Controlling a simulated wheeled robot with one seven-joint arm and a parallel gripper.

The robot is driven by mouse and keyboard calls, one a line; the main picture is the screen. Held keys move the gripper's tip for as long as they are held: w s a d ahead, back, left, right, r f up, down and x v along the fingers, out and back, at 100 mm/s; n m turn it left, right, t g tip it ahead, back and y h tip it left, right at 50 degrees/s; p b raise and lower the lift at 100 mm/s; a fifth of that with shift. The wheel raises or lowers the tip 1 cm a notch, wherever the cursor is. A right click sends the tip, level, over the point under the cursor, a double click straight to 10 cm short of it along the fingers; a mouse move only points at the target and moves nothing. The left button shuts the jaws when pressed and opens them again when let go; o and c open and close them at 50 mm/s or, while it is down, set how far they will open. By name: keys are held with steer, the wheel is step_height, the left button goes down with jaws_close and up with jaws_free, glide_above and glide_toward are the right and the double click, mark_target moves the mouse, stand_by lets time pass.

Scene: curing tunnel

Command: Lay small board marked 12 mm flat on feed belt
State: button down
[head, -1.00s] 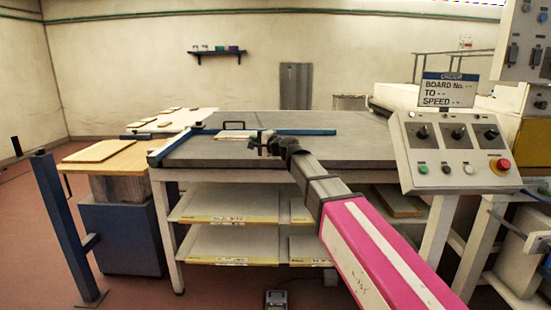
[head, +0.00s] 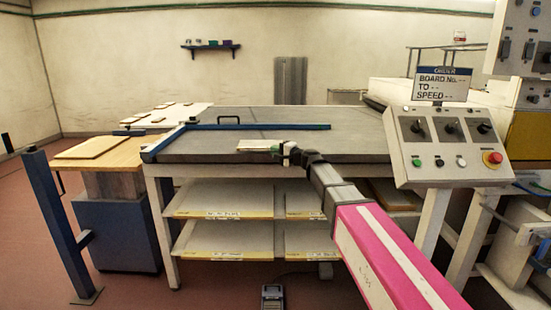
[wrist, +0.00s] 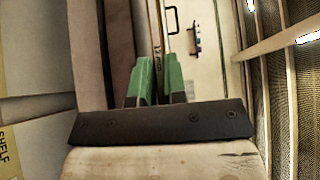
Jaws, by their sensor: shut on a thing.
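The small board (head: 259,145) is pale and held at the end of my arm, over the front part of the grey surface (head: 350,146) that looks like the feed belt. My gripper (head: 286,151) is shut on its right end. In the wrist view, the green fingers of my gripper (wrist: 156,88) pinch the board (wrist: 157,40), which shows as a narrow edge with a partly readable "12 M" marking. In the head view the board looks about level. I cannot tell whether it touches the surface below.
A blue bar (head: 270,127) lies across the grey surface behind the board, with a black handle (head: 228,119). A control panel (head: 450,148) stands at the right. Shelves with large boards (head: 222,199) are underneath. A wooden-topped stand (head: 115,155) is at the left.

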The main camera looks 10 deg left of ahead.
steer(key=shift+f, duration=1.35)
steer(key=c, duration=1.2)
jaws_free()
steer(key=shift+f, duration=0.1)
steer(key=shift+o, duration=0.2)
steer(key=v, duration=1.2)
steer(key=s+d+f+n+g+h, duration=0.15)
steer(key=s+d+f+h, duration=0.25)
steer(key=d+f, duration=0.4)
steer(key=s+d+f+n+g+h, duration=0.1)
steer(key=s+d+f+g+h, duration=0.1)
steer(key=s+d+f+h, duration=0.45)
steer(key=s+d+f+n+g+h, duration=0.1)
steer(key=s+d+f+n+g, duration=0.1)
steer(key=d+f, duration=0.85)
steer(key=s+d+f+g+h, duration=0.2)
steer(key=s+d+f+h, duration=0.3)
steer(key=s+d+f, duration=0.2)
steer(key=shift+d+f, duration=0.65)
steer(key=shift+d, duration=0.15)
